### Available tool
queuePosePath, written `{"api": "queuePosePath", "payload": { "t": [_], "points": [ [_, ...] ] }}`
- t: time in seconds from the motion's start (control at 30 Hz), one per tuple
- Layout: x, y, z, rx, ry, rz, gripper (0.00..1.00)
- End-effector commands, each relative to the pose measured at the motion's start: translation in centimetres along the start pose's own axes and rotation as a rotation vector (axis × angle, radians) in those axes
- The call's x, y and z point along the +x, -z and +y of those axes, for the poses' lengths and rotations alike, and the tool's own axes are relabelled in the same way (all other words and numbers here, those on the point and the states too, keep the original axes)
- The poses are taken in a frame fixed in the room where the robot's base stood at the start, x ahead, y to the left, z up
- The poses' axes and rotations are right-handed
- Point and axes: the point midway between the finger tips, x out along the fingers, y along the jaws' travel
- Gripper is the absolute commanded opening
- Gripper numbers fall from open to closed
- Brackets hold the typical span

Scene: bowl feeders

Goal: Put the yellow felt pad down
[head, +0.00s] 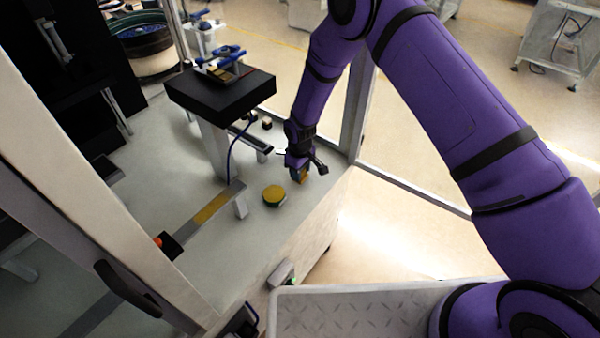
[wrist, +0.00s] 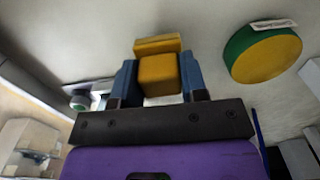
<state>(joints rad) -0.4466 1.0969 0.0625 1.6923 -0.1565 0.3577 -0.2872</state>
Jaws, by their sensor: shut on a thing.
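My gripper (wrist: 158,85) is shut on the yellow felt pad (wrist: 158,75), a blocky yellow piece held between two blue fingers in the wrist view. In the head view my gripper (head: 299,170) is low over the pale worktop near its right corner, and the pad (head: 300,176) shows below it, partly hidden. I cannot tell whether the pad touches the worktop. A round yellow disc with a green side (head: 274,195) lies on the worktop to the left of my gripper; it also shows in the wrist view (wrist: 263,55), to the right.
A black-topped stand (head: 222,95) carrying blue-handled parts rises behind and left of my gripper. A track with a yellow strip (head: 212,207) runs at left. A frame post (head: 355,110) stands close right. Bare worktop (head: 235,265) lies in front of the disc.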

Motion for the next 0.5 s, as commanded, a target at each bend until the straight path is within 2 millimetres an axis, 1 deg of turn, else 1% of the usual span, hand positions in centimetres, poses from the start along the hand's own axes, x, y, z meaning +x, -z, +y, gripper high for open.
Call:
{"api": "queuePosePath", "payload": {
  "t": [0.03, 0.1, 0.47, 0.5],
  "points": [
    [0.75, -0.03, -0.01, 0.000, 0.000, -0.001, 0.14],
    [1.16, 0.02, 0.02, 0.000, -0.001, 0.001, 0.14],
    [1.50, 0.01, 0.03, 0.001, -0.001, 0.001, 0.14],
    [1.44, 0.02, 0.03, 0.001, -0.001, 0.002, 0.49]
  ]
}}
